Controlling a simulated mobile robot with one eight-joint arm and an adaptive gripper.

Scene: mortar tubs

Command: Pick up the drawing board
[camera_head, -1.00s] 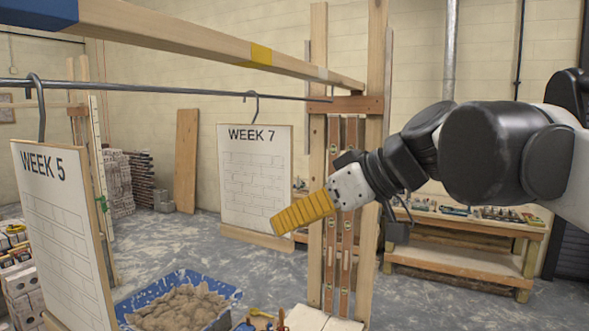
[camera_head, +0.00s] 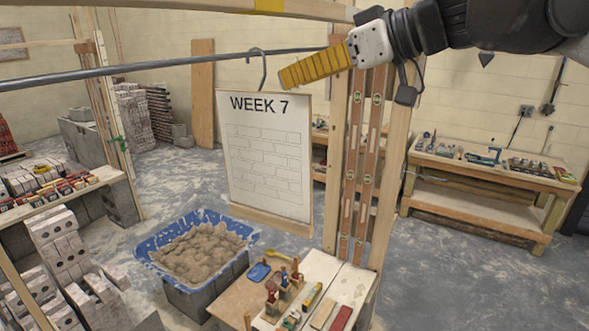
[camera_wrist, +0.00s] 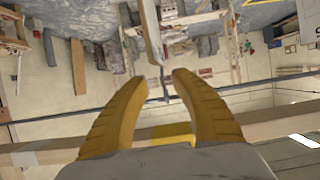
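The drawing board (camera_head: 270,160) marked WEEK 7, a white sheet with a brick pattern on a wooden back, hangs from a dark hook (camera_head: 263,68) on a metal rail. My gripper (camera_head: 283,79) has yellow fingers and is just right of the hook, above the board's top edge, pointing left. The wrist view shows the two fingers (camera_wrist: 160,77) apart with nothing gripped. The dark hook (camera_wrist: 164,91) and rail appear beyond the gap between them. The board appears nearly edge-on (camera_wrist: 151,35) there. A white corner of another board (camera_wrist: 308,22) shows at the right.
The metal rail (camera_head: 150,67) crosses above the floor, with a wooden beam over it. A wooden post with levels (camera_head: 362,160) stands right of the board. Below are a blue mortar tub (camera_head: 160,245) and a tool table (camera_head: 345,285). A workbench (camera_head: 480,190) stands right.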

